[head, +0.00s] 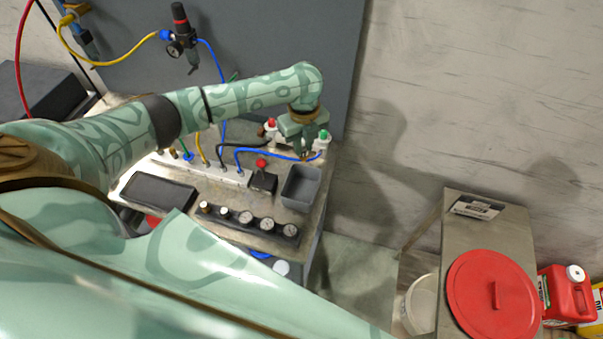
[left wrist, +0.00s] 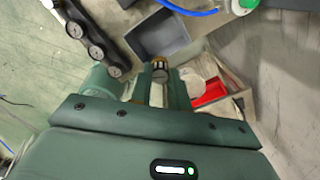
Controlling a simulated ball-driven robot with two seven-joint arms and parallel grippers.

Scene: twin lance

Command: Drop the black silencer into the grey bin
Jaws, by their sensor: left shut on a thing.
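The grey bin (head: 301,188) stands at the right end of the metal bench, open at the top and empty as far as I see. It also shows in the left wrist view (left wrist: 157,36), just beyond my fingertips. My left gripper (head: 306,150) is above the back of the bin, fingers pointing down. In the left wrist view it is shut on a small dark piece with a brass-coloured part, the black silencer (left wrist: 160,73). The fingers hide much of the silencer, and I cannot make it out in the head view. My right gripper is not in view.
A green-capped fitting (head: 322,141) and a blue hose (head: 262,152) are close to my left gripper. A red-knobbed valve (head: 262,178) and a gauge row (head: 245,220) stand left of the bin. A black tray (head: 158,192) lies farther left.

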